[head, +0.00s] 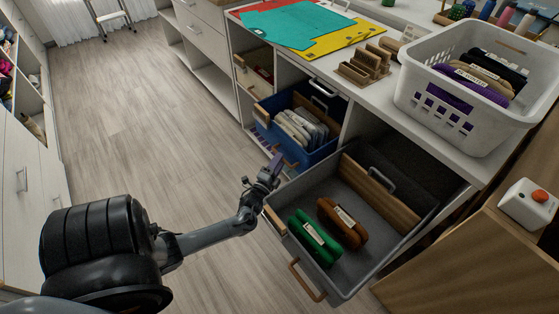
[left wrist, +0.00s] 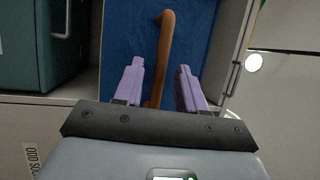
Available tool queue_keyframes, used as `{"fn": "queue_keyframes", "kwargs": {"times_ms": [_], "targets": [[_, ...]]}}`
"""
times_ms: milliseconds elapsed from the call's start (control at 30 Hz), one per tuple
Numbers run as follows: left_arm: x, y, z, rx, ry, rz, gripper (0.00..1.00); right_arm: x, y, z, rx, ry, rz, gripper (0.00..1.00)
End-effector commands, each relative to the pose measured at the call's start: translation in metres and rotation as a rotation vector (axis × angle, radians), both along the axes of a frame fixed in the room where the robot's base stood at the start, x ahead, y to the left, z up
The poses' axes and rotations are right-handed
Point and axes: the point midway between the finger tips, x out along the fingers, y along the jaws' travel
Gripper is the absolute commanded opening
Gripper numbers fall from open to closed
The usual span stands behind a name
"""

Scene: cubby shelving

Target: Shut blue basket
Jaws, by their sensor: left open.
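The blue basket (head: 272,136) is in a middle cubby of the shelving and sticks partly out of it, with several pale folded items inside. My left gripper (head: 271,168) is at its front, close to the basket's handle. In the left wrist view, the blue front panel (left wrist: 128,32) fills the upper middle. The brown curved handle (left wrist: 163,45) stands out between the gripper's two purple fingers (left wrist: 160,72), which are open with a gap on each side. My right gripper is not in view.
A grey basket (head: 345,275) with a green and a brown bundle is pulled out just right of the blue basket. A white laundry basket (head: 440,107) stands on the counter above. The wooden floor (head: 130,110) to the left is clear.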

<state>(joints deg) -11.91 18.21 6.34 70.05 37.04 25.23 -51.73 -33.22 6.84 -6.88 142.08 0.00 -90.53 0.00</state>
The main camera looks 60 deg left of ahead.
Motion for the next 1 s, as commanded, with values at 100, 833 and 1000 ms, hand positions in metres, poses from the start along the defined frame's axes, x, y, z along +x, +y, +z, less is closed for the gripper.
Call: {"fn": "queue_keyframes", "kwargs": {"times_ms": [100,833,1000], "targets": [[-0.015,-0.01,-0.001,-0.004,0.004,-0.001,0.4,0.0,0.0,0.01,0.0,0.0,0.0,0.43],[-0.08,-0.054,-0.018,0.0,0.001,-0.001,0.4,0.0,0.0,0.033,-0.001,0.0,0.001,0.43],[-0.08,-0.054,-0.018,0.0,0.001,-0.001,0.4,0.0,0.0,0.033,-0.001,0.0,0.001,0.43]]}}
